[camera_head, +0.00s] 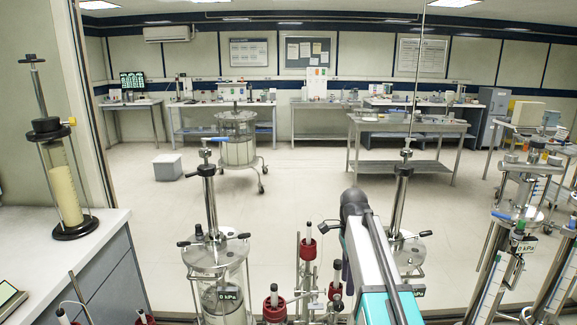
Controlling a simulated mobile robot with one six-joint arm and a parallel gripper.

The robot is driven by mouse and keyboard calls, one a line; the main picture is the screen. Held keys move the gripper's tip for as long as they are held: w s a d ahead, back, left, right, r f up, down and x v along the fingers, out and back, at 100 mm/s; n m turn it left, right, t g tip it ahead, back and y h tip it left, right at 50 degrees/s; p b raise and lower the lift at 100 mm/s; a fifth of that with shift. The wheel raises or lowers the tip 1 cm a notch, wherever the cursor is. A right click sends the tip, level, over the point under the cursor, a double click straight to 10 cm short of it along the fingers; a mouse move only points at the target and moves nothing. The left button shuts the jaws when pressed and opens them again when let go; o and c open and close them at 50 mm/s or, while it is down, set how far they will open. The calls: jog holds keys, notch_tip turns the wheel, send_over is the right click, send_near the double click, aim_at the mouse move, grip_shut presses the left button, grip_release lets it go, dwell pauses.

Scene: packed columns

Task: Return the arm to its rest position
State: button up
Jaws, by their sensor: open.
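My arm (376,262) rises from the bottom edge, right of centre, as a teal and silver link with a dark rounded joint at its top. It is bent, and its far end is hidden behind or below the link. I cannot see my gripper's fingers, nor anything held by them.
A glass column (222,285) with a steel lid stands left of my arm; another column (408,245) stands close on its right. Red-capped tubes (308,250) stand between. A tilted column (62,180) stands on the left counter (85,240). Open floor (290,205) lies beyond.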

jog(key=s+f+n+g, duration=0.1)
jog(key=s+f+g, duration=0.1)
jog(key=s+f, duration=0.6)
jog(key=s+f+g, duration=0.1)
jog(key=s+f, duration=0.3)
jog(key=f, duration=0.9)
jog(key=s+f+n+g, duration=0.1)
jog(key=s+f+g, duration=0.1)
jog(key=s+f, duration=0.6)
jog(key=s+f+n+b, duration=0.1)
jog(key=s+f+n, duration=1.5)
jog(key=s+f, duration=0.4)
jog(key=shift+s+a+f+t, duration=0.25)
jog(key=shift+s+a+t, duration=0.05)
jog(key=shift+s+a, duration=0.1)
